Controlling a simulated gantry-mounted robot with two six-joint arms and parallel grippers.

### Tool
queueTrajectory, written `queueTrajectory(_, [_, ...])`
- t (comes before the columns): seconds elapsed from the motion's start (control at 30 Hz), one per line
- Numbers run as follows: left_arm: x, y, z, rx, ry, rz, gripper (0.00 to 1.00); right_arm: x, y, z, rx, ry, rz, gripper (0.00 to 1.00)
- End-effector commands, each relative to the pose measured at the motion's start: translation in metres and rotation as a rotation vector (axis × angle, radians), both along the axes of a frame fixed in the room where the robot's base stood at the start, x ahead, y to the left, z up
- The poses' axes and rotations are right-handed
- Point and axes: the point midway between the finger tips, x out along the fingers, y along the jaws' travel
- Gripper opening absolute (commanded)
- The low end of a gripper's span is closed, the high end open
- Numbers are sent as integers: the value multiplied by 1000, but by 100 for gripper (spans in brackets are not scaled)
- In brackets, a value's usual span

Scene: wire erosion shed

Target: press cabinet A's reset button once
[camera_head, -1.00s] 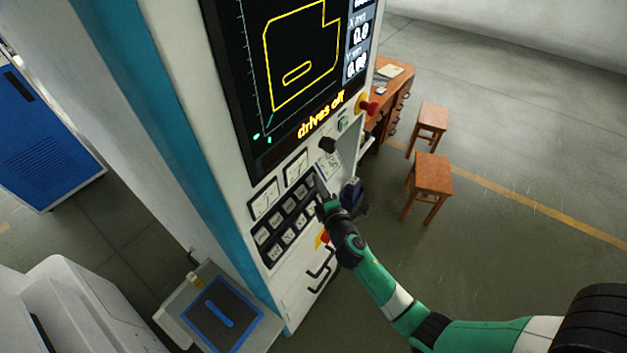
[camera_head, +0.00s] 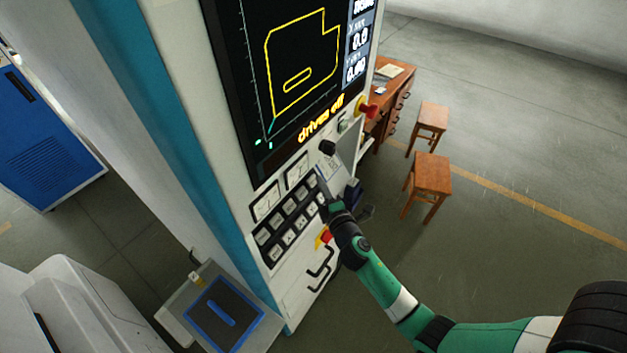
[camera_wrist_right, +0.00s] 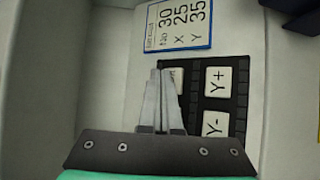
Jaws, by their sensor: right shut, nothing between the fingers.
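The cabinet (camera_head: 290,285) is white with a teal edge and carries a screen (camera_head: 285,80) reading "drives off". Below the screen is a dark keypad (camera_head: 262,238) of white keys. My right gripper (camera_head: 320,172) is shut and empty, in front of the keypad's right end. In the right wrist view, the shut fingertips (camera_wrist_right: 158,72) lie over a white key (camera_wrist_right: 178,75), hiding part of its label; contact cannot be told. Keys Y+ (camera_wrist_right: 217,77) and Y- (camera_wrist_right: 214,124) are beside it. I cannot read a reset label. My left gripper is out of view.
A red-and-yellow switch (camera_head: 325,237) is below the keypad. A card with numbers (camera_wrist_right: 178,25) is above the keys. Stools (camera_head: 430,178) stand on the floor.

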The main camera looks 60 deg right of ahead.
Motion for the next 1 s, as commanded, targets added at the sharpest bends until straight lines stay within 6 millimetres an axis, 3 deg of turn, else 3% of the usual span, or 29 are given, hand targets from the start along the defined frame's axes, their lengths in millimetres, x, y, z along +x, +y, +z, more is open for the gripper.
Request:
queueTrajectory(0.5, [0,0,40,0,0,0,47,-37,3,30,1,1,0,0])
queueTrajectory(1.0, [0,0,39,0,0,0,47,-40,4,29,0,0,0,0])
